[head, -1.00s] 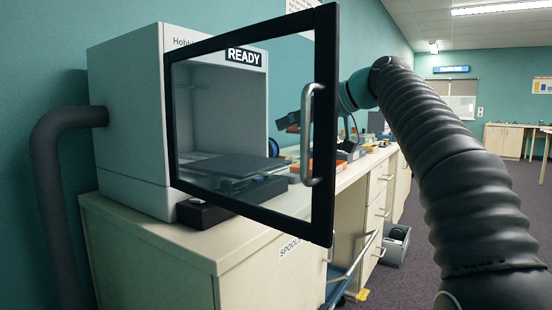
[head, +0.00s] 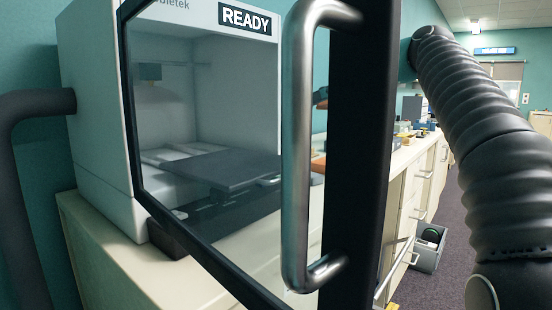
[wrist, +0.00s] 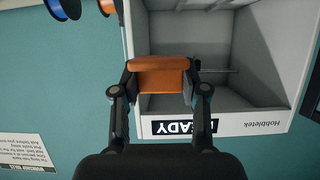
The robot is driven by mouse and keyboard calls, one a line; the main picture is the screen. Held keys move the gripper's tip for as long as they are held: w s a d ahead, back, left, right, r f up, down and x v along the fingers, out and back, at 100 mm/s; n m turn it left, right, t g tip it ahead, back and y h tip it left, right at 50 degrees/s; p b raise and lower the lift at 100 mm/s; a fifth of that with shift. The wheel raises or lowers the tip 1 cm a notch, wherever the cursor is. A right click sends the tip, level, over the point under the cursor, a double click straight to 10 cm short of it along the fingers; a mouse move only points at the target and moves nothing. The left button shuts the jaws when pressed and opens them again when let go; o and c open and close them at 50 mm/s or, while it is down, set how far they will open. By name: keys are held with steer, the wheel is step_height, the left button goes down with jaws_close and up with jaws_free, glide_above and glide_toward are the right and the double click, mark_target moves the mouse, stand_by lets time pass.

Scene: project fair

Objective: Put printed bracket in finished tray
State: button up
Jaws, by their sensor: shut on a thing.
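The orange printed bracket (wrist: 160,84) is between the two fingers of my gripper (wrist: 160,74) in the wrist view, and the gripper is shut on it. In the head view the gripper is mostly hidden behind the open printer door. The wrist view shows the bracket in front of the open printer chamber, apart from its walls. The build plate (head: 215,169) in the printer looks bare. An orange patch (head: 318,167) on the counter shows beside the door handle; I cannot tell whether it is the finished tray.
The printer (head: 95,120) shows READY. Its glass door, with black frame (head: 357,150) and metal handle (head: 297,150), stands open, close before the head camera. Small items lie along the counter beyond. A grey bin (head: 428,250) stands on the floor. Two spools (wrist: 63,8) show in the wrist view.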

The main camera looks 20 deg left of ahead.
steer(key=a+f+b, duration=0.1)
steer(key=a+f, duration=0.1)
steer(key=a, duration=0.2)
steer(key=s+a+f+b, duration=0.1)
steer(key=a+f, duration=0.1)
steer(key=a, duration=0.1)
steer(key=s+a+f+b, duration=0.1)
steer(key=a+f, duration=0.2)
steer(key=a, duration=0.1)
steer(key=shift+s+a, duration=0.1)
steer(key=shift+a, duration=0.2)
steer(key=shift+f+b, duration=0.6)
steer(key=shift+f, duration=1.25)
steer(key=shift+f, duration=0.2)
steer(key=o, duration=0.8)
steer(key=v, duration=1.4)
steer(key=shift+w+r+b, duration=0.2)
steer(key=shift+w+b, duration=0.15)
steer(key=shift+b, duration=0.05)
